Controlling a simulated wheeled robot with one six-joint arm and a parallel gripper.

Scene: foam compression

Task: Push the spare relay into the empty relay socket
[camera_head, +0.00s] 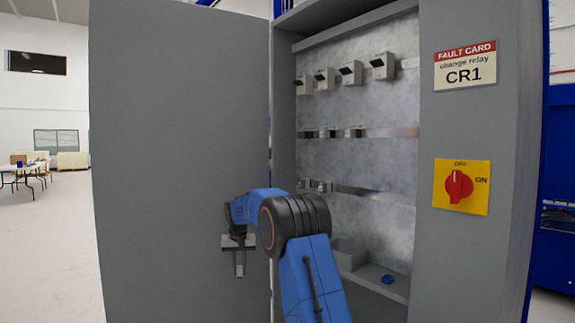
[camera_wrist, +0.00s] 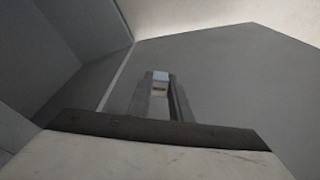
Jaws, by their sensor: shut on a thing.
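My gripper (camera_head: 240,270) hangs fingers-down at the left of the cabinet opening, in front of the open grey door. The relay cannot be made out in the head view. Inside the cabinet, small sockets or relays sit on a middle rail (camera_head: 355,131) and a lower rail (camera_head: 370,195). I cannot tell which socket is empty. My arm hides part of the lower cabinet. The held relay is apart from the rails.
The cabinet door (camera_head: 180,140) stands open on the left. Breakers (camera_head: 352,72) line the top rail. A small blue object (camera_head: 388,279) lies on the cabinet floor. A fault card (camera_head: 465,66) reads CR1, above a red rotary switch (camera_head: 459,187).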

